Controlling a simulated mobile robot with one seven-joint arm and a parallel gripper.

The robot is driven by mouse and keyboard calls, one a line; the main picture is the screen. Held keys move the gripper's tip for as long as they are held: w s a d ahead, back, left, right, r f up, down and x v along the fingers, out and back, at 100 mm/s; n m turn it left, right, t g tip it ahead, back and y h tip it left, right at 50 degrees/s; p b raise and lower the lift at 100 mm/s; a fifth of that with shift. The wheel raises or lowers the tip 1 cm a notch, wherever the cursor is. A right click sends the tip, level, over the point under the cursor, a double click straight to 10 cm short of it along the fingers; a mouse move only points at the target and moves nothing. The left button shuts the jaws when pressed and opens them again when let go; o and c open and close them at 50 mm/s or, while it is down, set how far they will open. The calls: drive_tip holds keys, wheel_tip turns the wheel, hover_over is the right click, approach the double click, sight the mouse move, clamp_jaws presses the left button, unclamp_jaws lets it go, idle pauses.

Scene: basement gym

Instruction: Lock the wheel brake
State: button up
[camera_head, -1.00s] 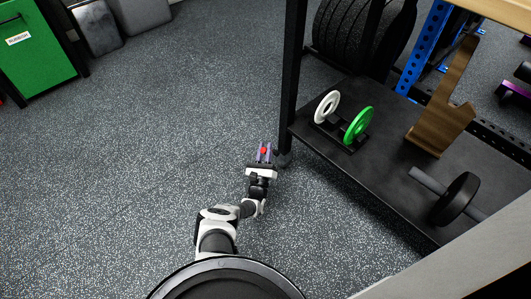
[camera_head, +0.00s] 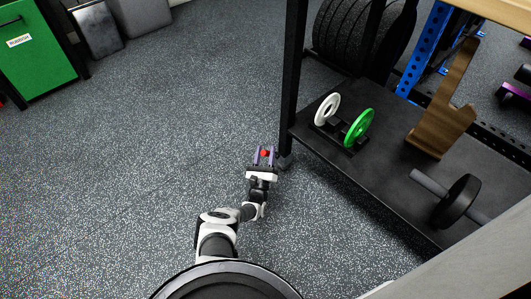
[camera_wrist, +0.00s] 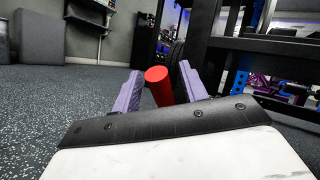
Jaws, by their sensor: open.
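A red cylindrical knob or lever end (camera_wrist: 157,87), likely the wheel brake, stands between my gripper's fingers in the wrist view. It also shows as a red spot in the head view (camera_head: 265,153). My gripper (camera_head: 264,150) is low near the floor, open, with its two purple fingers on either side of the red piece. A grey caster wheel (camera_head: 286,160) under the rack's black post is just right of my gripper. The brake's mounting is hidden.
The black rack shelf (camera_head: 400,185) to the right carries a white plate (camera_head: 327,109), a green plate (camera_head: 358,127), a wooden stand (camera_head: 441,112) and a dumbbell (camera_head: 456,201). A green rubbish bin (camera_head: 40,62) stands at the upper left. Floor left of my arm is clear.

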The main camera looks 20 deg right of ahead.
drive_tip(key=shift+s+a+f, duration=0.2)
drive_tip(key=shift+s+a, duration=0.05)
drive_tip(key=shift+s, duration=0.15)
drive_tip(key=s+a+p, duration=0.6)
drive_tip(key=s, duration=0.4)
drive_tip(key=shift+a, duration=0.25)
